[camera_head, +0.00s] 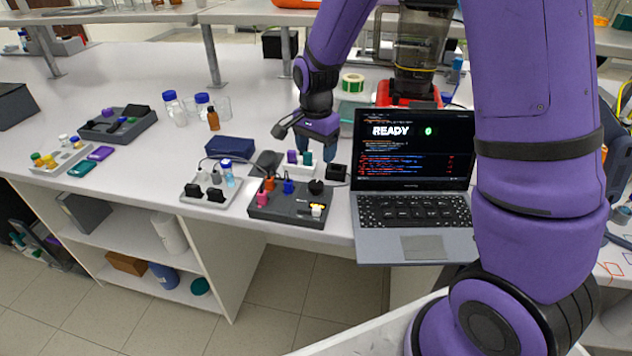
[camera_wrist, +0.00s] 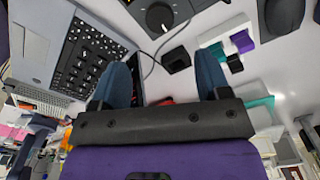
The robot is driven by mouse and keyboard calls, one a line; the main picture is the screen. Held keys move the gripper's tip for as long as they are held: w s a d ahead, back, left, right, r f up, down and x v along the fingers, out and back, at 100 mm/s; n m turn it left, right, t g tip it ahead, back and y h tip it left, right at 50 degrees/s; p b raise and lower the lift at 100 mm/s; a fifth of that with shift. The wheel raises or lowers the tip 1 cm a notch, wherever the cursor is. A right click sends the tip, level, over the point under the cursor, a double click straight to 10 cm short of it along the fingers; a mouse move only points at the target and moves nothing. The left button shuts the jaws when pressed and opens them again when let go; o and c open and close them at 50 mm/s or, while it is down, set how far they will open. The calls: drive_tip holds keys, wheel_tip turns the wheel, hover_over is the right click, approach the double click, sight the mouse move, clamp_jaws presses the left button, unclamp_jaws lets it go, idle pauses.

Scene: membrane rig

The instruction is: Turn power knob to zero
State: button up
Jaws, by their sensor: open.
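The likely power knob is a round black knob (camera_head: 316,187) at the back right corner of a dark grey rig box (camera_head: 290,213). In the wrist view the knob (camera_wrist: 158,17) shows at the top, beyond the fingertips, with a pale pointer mark; its setting is too small to read. My gripper (camera_head: 318,149) hangs above the bench, behind the rig box. The fingers are clear of the knob.
A laptop (camera_head: 415,210) showing "READY" and a green symbol stands right of the box. A black block (camera_head: 336,172) and cable lie close to the knob. A light tray (camera_head: 211,190) stands left. A blue case (camera_head: 230,146) lies behind that tray. The bench's front edge is close.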

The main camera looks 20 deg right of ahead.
sight(316, 183)
wheel_tip(316, 183, down, 11)
drive_tip(key=shift+r, duration=0.2)
idle(0.3)
drive_tip(key=c, duration=0.9)
